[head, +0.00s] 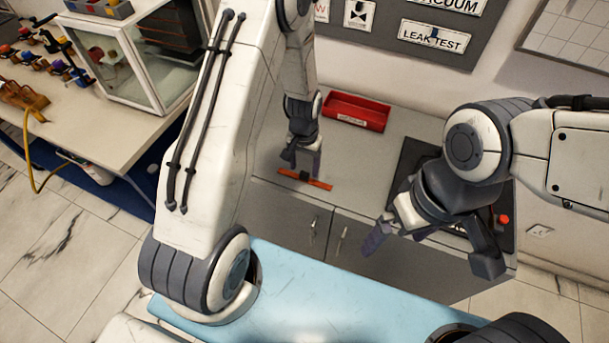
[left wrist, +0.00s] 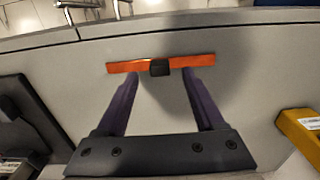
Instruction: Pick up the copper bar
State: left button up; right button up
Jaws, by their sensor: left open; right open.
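The copper bar (head: 318,184) is a thin orange strip with a black block at its middle. It lies flat on the grey counter near the front edge. In the left wrist view the bar (left wrist: 200,61) runs across the picture, with the black block (left wrist: 159,68) between the fingers. My left gripper (head: 302,160) is open and points down over the bar. Its fingertips (left wrist: 160,76) appear at the bar's near edge, either side of the block; contact cannot be told. My right gripper (head: 432,250) is open and empty, out in front of the counter on the right.
A red tray (head: 357,111) stands at the counter's back. A dark panel (head: 413,158) lies on the right, partly behind my right arm. A yellow labelled object (left wrist: 301,132) is at the right of the left wrist view. A side table (head: 120,145) stands left.

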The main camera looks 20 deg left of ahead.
pick_arm(q)
jog(key=shift+f, duration=1.2)
grip_shut()
jog(key=shift+r, duration=0.15)
jog(key=shift+w+r, duration=0.1)
jog(key=shift+r, duration=0.45)
notch_tip(320, 180, up, 3)
jog(key=shift+f+b, duration=0.15)
jog(key=shift+b, duration=0.35)
jog(key=d+r+b, duration=0.1)
jog(key=d+r, duration=0.2)
jog(key=d, duration=0.2)
jog(key=w+d+r+b, duration=0.1)
jog(key=d+r, duration=0.3)
jog(key=d, duration=0.2)
jog(key=shift+w+d, duration=0.15)
jog(key=shift+d, duration=0.15)
